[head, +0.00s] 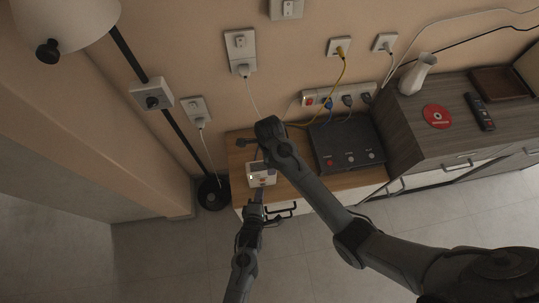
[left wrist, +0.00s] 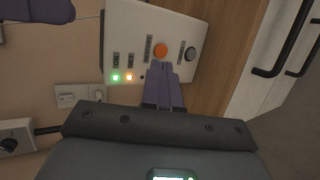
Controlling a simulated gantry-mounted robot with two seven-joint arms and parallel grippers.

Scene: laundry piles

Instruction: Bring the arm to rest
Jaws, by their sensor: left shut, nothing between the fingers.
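My left gripper (head: 261,190) is in front of a white box (head: 262,174) on the wooden cabinet top. In the left wrist view its fingers (left wrist: 165,72) are shut together and empty, with their tips over the box face (left wrist: 128,40), just below an orange button (left wrist: 160,50). Whether they touch the box I cannot tell. My right arm reaches in from the lower right; its hand (head: 262,140) is above and behind the box, and its fingers are not clear.
A dark device (head: 346,146) with several buttons sits right of the box. A power strip (head: 338,95) with cables is on the wall behind. A taller cabinet (head: 460,110) at right holds a white vase (head: 417,74), a red disc (head: 437,116) and a remote (head: 479,111). A floor lamp (head: 70,22) stands left.

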